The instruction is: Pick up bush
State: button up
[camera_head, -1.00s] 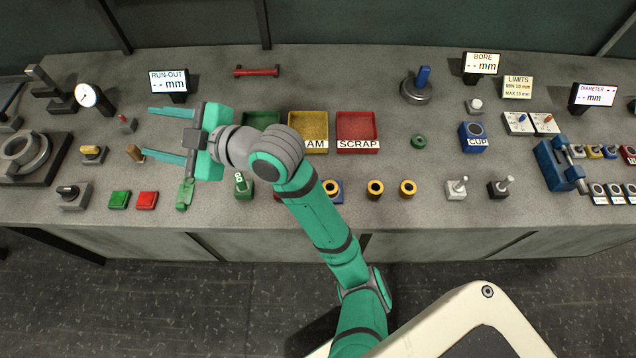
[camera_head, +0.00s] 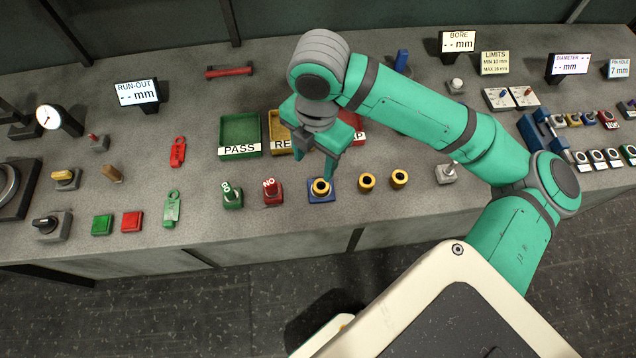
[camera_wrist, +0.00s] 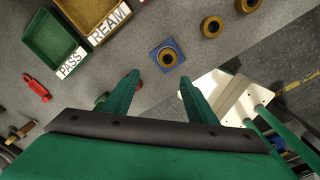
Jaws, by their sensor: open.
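Several brass-coloured bushes with dark bores stand along the front of the bench. One bush (camera_head: 320,187) sits on a blue square block (camera_head: 321,198); a second bush (camera_head: 367,182) and a third bush (camera_head: 400,178) stand to its right. My gripper (camera_head: 316,158) is open and empty, pointing down above and just behind the blue block. In the wrist view, the bush (camera_wrist: 168,56) on the blue block (camera_wrist: 157,48) lies beyond the spread fingertips (camera_wrist: 158,82), roughly in line with the gap. The gripper is apart from the bush.
A green PASS tray (camera_head: 240,130) and partly hidden trays are behind my gripper. Green GO (camera_head: 232,196) and red NO (camera_head: 272,192) gauges stand left of the blue block. A grey toggle-like fixture (camera_head: 446,174) stands right of the bushes.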

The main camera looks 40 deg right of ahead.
send_over(321, 182)
jog(key=s, duration=0.1)
notch_tip(321, 182, down, 4)
jog(key=f, duration=0.1)
jog(key=shift+w+a+f, duration=0.2)
jog(key=shift+a+f, duration=0.25)
jog(key=shift+f, duration=0.1)
jog(key=f, duration=0.3)
jog(key=shift+s+d+f, duration=0.2)
jog(key=shift+f, duration=0.6)
jog(key=shift+w, duration=0.1)
jog(key=c, duration=1.3)
jog(key=shift+a+r, duration=0.1)
